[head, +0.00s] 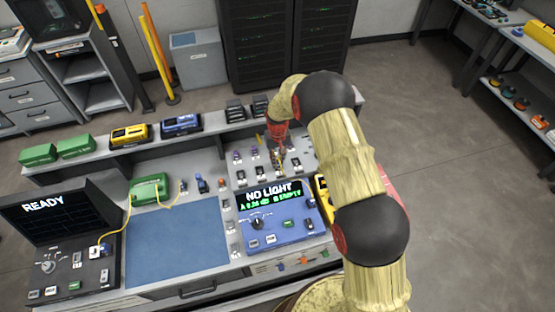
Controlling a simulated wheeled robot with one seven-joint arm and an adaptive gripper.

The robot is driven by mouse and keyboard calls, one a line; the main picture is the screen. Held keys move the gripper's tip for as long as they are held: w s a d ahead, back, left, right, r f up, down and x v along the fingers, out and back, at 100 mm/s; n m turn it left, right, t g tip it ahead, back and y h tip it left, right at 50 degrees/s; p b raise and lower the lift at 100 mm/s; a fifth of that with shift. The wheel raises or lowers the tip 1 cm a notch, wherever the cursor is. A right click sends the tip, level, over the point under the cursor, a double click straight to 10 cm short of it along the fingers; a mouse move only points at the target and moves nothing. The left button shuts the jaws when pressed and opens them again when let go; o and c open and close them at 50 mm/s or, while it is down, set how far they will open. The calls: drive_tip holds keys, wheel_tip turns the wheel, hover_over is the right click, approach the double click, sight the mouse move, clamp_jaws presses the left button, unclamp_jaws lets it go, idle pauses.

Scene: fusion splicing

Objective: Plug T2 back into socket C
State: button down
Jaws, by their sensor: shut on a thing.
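My gripper (279,160) reaches down over a sloped grey socket panel (298,154) behind the blue meter. It is shut on a small plug, mostly hidden by the fingers; I cannot read a T2 label on it. The panel carries small dark sockets and purple plugs (254,153) in rows. The letters are too small to tell which socket is C. I cannot tell whether the held plug touches a socket.
The blue meter (283,232) in front of the panel reads "NO LIGHT". A blue mat (177,243) lies clear to the left. A green box (149,187) with yellow cable and a "READY" screen (52,212) stand farther left. A yellow device (322,195) sits close by my arm.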

drive_tip(key=c, duration=1.7)
unclamp_jaws()
wheel_tip(320, 180, up, 12)
drive_tip(key=shift+f, duration=0.1)
drive_tip(key=s+d+r+t+b, duration=0.2)
drive_tip(key=s+d+r+b, duration=0.2)
drive_tip(key=s, duration=0.8)
drive_tip(key=s+d+r+m+t+b, duration=0.1)
drive_tip(key=s+d+r+b, duration=0.4)
drive_tip(key=s, duration=0.8)
drive_tip(key=s+d+r+m+t+b, duration=0.1)
drive_tip(key=s+d+r+t+b, duration=0.1)
drive_tip(key=s+d+r+b, duration=0.2)
drive_tip(key=shift+s+d+r+t+b, duration=0.15)
drive_tip(key=shift+s+r, duration=0.35)
drive_tip(key=shift+s, duration=0.95)
drive_tip(key=shift+s+d+r+t+b, duration=0.15)
drive_tip(key=shift+s+r, duration=0.4)
drive_tip(key=shift+s, duration=0.85)
drive_tip(key=shift+s+r+b, duration=0.25)
drive_tip(key=shift+s+r, duration=0.25)
drive_tip(key=shift+s, duration=0.95)
